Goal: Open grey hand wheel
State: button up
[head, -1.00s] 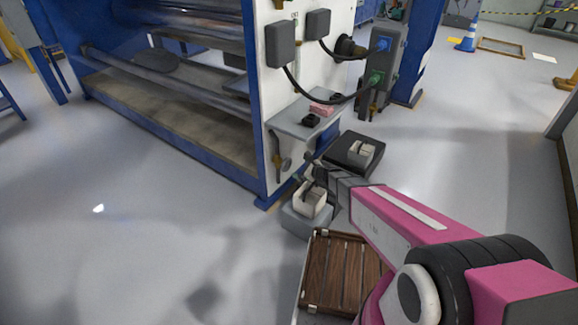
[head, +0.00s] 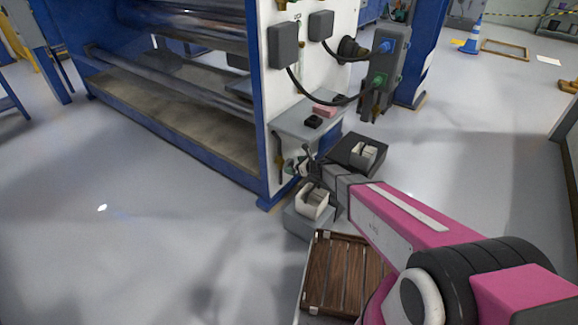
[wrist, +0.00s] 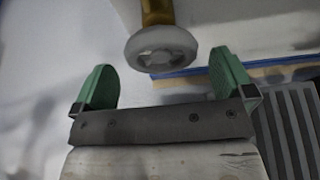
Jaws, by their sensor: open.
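The grey hand wheel (wrist: 162,48) shows in the wrist view at the end of a brass-coloured stem. It lies just ahead of my gripper (wrist: 164,78), roughly midway across the gap between the two green fingers. The fingers are spread apart and hold nothing. The wheel appears apart from both fingers. In the head view my gripper (head: 302,162) is at the lower front corner of the white machine panel, close to the valve there. The wheel is small and partly hidden by the gripper in that view.
A grey shelf (head: 290,124) with small black and pink items juts out above my gripper. A grey box (head: 297,222) and a black box (head: 350,148) stand on the floor near my arm. A wooden crate (head: 343,272) lies closer. The floor at left is clear.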

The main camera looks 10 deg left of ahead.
aim_at(290, 166)
jog(key=x, duration=0.4)
jog(key=shift+a, duration=0.1)
jog(key=shift+c, duration=0.3)
jog(key=c, duration=0.7)
jog(key=shift+o, duration=0.2)
jog(key=shift+s+n+t+h, duration=0.2)
jog(key=shift+n+t+h, duration=0.1)
jog(key=shift+n+t, duration=1.45)
jog(key=shift+n, duration=0.35)
